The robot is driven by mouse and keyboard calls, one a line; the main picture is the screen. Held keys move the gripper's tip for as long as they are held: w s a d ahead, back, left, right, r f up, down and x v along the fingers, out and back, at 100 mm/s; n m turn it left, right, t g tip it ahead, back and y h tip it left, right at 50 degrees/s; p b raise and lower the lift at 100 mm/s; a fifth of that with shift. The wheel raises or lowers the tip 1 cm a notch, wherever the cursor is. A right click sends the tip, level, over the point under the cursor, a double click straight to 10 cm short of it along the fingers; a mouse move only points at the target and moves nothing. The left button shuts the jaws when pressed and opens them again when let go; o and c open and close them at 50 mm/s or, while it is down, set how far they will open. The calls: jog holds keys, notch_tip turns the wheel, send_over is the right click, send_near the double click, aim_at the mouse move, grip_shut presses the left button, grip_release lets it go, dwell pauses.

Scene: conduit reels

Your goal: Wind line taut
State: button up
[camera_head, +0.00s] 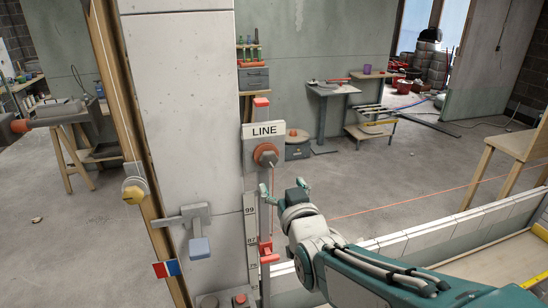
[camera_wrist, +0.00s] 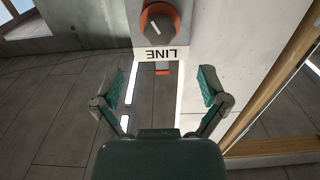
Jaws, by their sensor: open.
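In the wrist view the grey knob (camera_wrist: 158,25) and the upside-down sign (camera_wrist: 160,54) are at the top, beyond my fingers. A thin orange line (camera_head: 400,204) runs low across to the right. A short red line hangs below the knob. A scale strip (camera_head: 251,225) marked 99 and 87 stands beside a red slider (camera_head: 268,252). My gripper (camera_head: 285,193) is open and empty, below and right of the knob, apart from it.
A grey lever with a blue end (camera_head: 199,247) and a wooden post with a yellow pulley (camera_head: 134,191) are left of the post. A low pale wall (camera_head: 440,240) runs along the right. Small tables (camera_head: 330,88) stand at the back. The middle floor is mostly clear.

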aim_at(270, 163)
jog(key=w, duration=0.3)
jog(key=w+a, duration=0.1)
jog(key=w, duration=0.2)
jog(key=w+a, duration=0.1)
jog(key=w, duration=0.3)
jog(key=c, duration=1.1)
